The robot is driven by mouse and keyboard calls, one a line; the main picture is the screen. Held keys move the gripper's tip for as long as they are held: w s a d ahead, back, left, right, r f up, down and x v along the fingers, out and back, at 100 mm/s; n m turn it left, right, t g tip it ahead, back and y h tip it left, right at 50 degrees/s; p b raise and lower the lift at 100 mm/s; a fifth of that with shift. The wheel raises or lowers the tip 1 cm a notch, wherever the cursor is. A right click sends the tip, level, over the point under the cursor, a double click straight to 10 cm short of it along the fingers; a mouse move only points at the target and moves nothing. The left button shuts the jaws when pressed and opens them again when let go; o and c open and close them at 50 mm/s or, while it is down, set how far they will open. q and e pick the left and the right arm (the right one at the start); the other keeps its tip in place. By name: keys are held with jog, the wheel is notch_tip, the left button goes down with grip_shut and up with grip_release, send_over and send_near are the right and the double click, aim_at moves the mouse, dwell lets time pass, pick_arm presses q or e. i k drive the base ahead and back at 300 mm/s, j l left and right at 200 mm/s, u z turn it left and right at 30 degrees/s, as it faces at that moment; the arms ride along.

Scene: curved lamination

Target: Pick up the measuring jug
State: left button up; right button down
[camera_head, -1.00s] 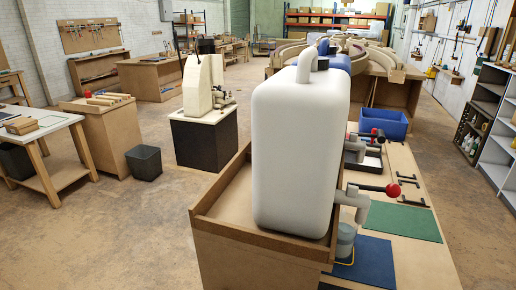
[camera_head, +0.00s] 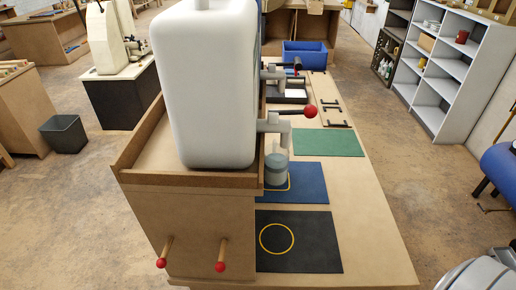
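What looks like the measuring jug (camera_head: 276,170), a small grey-blue vessel, stands on the blue mat (camera_head: 308,184) below the tap (camera_head: 278,124) of the large white container (camera_head: 205,85). The tap has a red-knobbed lever and its spout is right above the vessel, partly hiding its top. I cannot make out a handle or markings.
A black mat (camera_head: 298,240) with a yellow ring lies in front, a green mat (camera_head: 328,143) behind. A blue bin (camera_head: 305,54) stands at the bench's far end. Two red-tipped pegs (camera_head: 221,256) stick out in front. The bench's right side (camera_head: 372,215) is clear.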

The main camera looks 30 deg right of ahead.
aim_at(275, 161)
jog(key=k+l+z, duration=0.2)
jog(key=l, duration=0.3)
jog(key=k+l+z, duration=0.2)
jog(key=l, duration=0.35)
jog(key=l+z, duration=0.2)
jog(key=l, duration=0.35)
